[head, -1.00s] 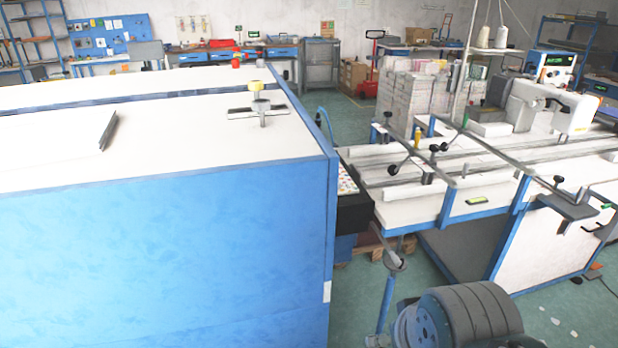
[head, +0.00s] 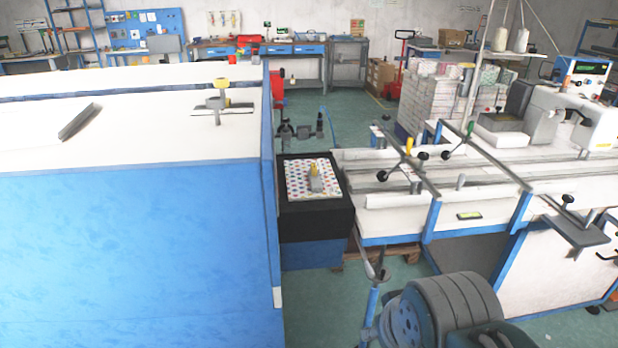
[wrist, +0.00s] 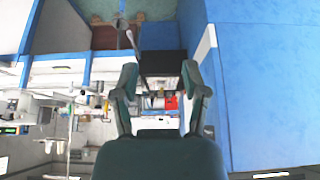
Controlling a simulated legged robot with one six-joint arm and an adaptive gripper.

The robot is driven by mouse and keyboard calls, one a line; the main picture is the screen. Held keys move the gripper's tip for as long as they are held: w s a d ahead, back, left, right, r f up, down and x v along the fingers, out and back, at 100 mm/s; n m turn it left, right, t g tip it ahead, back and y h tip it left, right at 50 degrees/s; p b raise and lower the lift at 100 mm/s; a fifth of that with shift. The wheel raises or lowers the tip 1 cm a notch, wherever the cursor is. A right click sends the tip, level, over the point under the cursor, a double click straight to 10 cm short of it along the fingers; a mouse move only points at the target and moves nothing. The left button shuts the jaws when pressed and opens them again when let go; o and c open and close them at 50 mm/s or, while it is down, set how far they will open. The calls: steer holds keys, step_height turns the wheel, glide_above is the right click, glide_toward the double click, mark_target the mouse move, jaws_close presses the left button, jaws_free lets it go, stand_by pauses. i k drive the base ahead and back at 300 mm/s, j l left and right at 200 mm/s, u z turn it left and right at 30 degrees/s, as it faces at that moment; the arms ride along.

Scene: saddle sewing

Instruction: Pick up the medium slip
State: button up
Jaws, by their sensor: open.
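I cannot make out for certain which thing is the medium slip. A sheet with coloured dots (head: 299,188) lies on top of a black box (head: 318,222) between the benches in the head view, with a small grey and yellow object (head: 315,180) on it. My gripper (wrist: 159,68) shows in the wrist view with its two fingers spread and nothing between them. The wrist picture is upside down, and the black box (wrist: 162,63) shows beyond the fingertips. The gripper is apart from the box.
A large blue bench with a white top (head: 140,130) stands left, close beside the box. The sewing machine table (head: 385,224) with rails and levers stands right. Green floor (head: 345,135) is open behind the box. Pallet boards (head: 400,254) lie low by the table.

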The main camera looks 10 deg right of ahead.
mark_target(315, 183)
steer(key=i+l+u, duration=0.3)
steer(key=i+l, duration=0.15)
steer(key=i+l+u, duration=0.15)
steer(key=l, duration=0.25)
steer(key=i+l+u, duration=0.35)
steer(key=l, duration=0.35)
steer(key=i+l+u, duration=0.15)
steer(key=l, duration=0.2)
steer(key=i+l+u, duration=0.15)
steer(key=l, duration=0.25)
